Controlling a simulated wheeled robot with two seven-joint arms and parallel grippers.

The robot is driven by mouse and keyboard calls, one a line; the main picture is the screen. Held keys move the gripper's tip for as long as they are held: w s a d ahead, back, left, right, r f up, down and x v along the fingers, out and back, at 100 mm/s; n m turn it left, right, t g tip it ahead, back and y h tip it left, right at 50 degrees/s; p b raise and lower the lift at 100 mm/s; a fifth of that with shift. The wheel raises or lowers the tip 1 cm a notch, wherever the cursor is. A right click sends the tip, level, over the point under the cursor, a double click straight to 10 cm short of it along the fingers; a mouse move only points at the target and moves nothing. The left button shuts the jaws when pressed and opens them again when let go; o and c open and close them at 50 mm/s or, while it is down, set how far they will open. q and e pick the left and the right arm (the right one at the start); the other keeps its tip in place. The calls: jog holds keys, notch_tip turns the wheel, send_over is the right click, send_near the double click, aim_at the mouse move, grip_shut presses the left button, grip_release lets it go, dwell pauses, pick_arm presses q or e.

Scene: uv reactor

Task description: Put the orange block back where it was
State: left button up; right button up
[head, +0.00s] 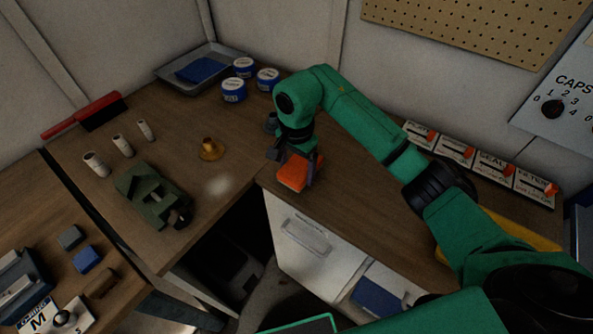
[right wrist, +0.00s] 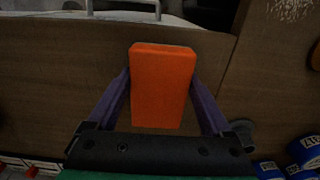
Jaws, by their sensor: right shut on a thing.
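The orange block (head: 293,173) is between the fingers of my right gripper (head: 297,168), at the front edge of the wooden bench in the head view. The right wrist view shows the orange block (right wrist: 162,85) upright in the picture between two purple fingers of the right gripper (right wrist: 161,95), which is shut on it. Whether the block touches the bench top cannot be told. My left gripper is not in view.
A brass piece (head: 210,150), a green vise (head: 153,197) and several white cylinders stand left. Blue-lidded tins (head: 234,91) and a grey tray (head: 160,77) are at the back. A blue block (head: 86,259) and grey block (head: 70,237) lie lower left. A switch row (head: 488,165) is right.

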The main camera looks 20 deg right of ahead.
aim_at(297, 168)
jog(key=shift+f, duration=1.1)
jog(key=o, duration=1.1)
jog(key=shift+r, duration=0.1)
jog(key=shift+r, duration=0.1)
notch_tip(297, 168, up, 5)
jog(key=shift+w+b, duration=0.1)
jog(key=shift+b, duration=0.95)
notch_tip(297, 168, up, 7)
jog(key=shift+r, duration=0.1)
jog(key=shift+p, duration=0.35)
